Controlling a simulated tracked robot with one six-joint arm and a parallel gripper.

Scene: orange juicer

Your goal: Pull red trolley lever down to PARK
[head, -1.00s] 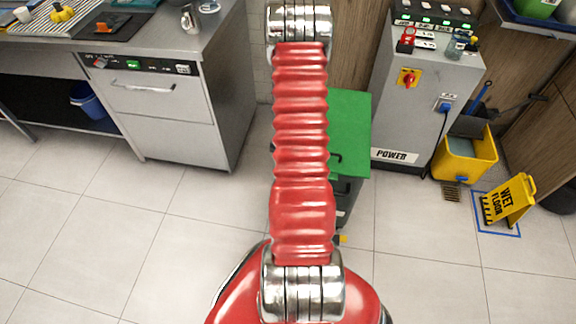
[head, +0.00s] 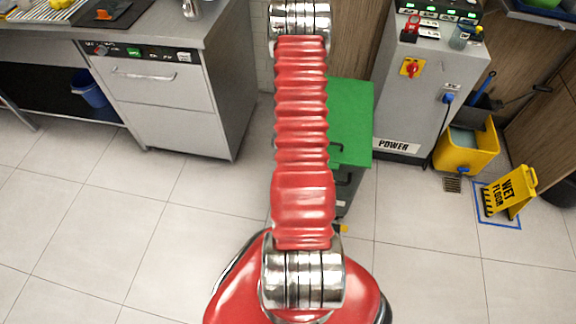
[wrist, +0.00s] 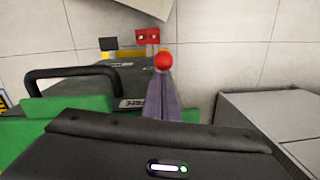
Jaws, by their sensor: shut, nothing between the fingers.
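In the wrist view a red ball knob (wrist: 163,62), which looks like the lever's end, shows just beyond my gripper (wrist: 161,80). My gripper's grey-purple fingers are shut together with nothing between them. Their tips appear close below the knob in the picture; I cannot tell whether they touch it. The lever's shaft is hidden. The trolley has a dark top, a black bar handle (wrist: 72,76) and a small label plate (wrist: 132,103), too small to read surely. In the head view the green-lidded trolley (head: 350,122) stands behind my red arm, which hides my gripper and the lever.
A grey power cabinet (head: 425,95) stands right of the trolley. A yellow mop bucket (head: 467,150) and a wet floor sign (head: 510,192) are further right. A steel dishwasher unit (head: 165,95) stands left. The tiled floor between is clear.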

